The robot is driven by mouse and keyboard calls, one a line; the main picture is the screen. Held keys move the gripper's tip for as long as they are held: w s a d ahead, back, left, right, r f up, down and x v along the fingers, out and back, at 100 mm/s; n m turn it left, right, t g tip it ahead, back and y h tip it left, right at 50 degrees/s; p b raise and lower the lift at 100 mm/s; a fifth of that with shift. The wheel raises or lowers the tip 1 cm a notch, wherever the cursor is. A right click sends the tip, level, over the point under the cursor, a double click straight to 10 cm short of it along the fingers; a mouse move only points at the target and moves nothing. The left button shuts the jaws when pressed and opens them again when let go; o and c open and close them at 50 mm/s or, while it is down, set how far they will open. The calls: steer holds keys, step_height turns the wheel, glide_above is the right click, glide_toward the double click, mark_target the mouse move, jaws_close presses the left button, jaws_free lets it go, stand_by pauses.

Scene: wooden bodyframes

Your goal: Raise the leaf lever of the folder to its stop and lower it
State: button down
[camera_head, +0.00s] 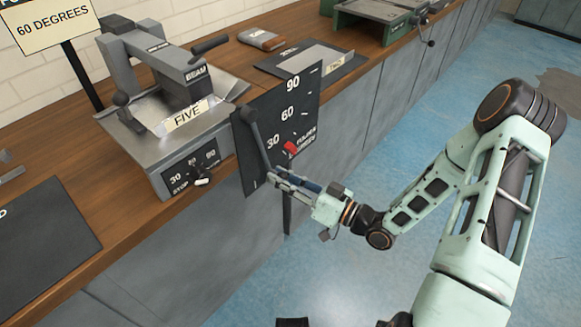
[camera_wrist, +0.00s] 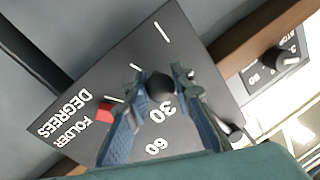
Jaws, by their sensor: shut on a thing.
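The folder (camera_head: 137,118) stands on the bench with a BEAM handle on top and a piece marked FIVE on its bed. Its dark dial plate (camera_head: 306,92), marked 30, 60, 90 and FOLDER DEGREES, hangs at the bench front. The grey leaf lever (camera_head: 256,135) slants down across the plate near its left side. My gripper (camera_head: 272,178) is at the lever's lower end. In the wrist view, my gripper (camera_wrist: 157,82) is shut on the lever's dark round knob (camera_wrist: 161,87), near the 30. A red marker (camera_head: 290,147) sits on the plate, apart from the fingers.
A sign (camera_head: 52,27) reads 60 DEGREES. A dark plate with a grey piece (camera_head: 311,60) and a green machine (camera_head: 377,12) stand further along the bench. The blue floor has free room.

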steer(key=shift+s+a+f+m+t, duration=0.15)
steer(key=shift+s+a+m, duration=0.55)
steer(key=shift+s, duration=0.25)
steer(key=shift+s+a+f+m+t, duration=0.15)
steer(key=shift+s+a+m, duration=0.5)
steer(key=shift+s, duration=0.25)
steer(key=c, duration=1.7)
jaws_free()
steer(key=shift+s+a, duration=0.1)
steer(key=shift+o, duration=0.4)
steer(key=r+v, duration=0.1)
steer(key=v, duration=1.1)
steer(key=shift+f, duration=0.5)
steer(key=shift+w, duration=0.2)
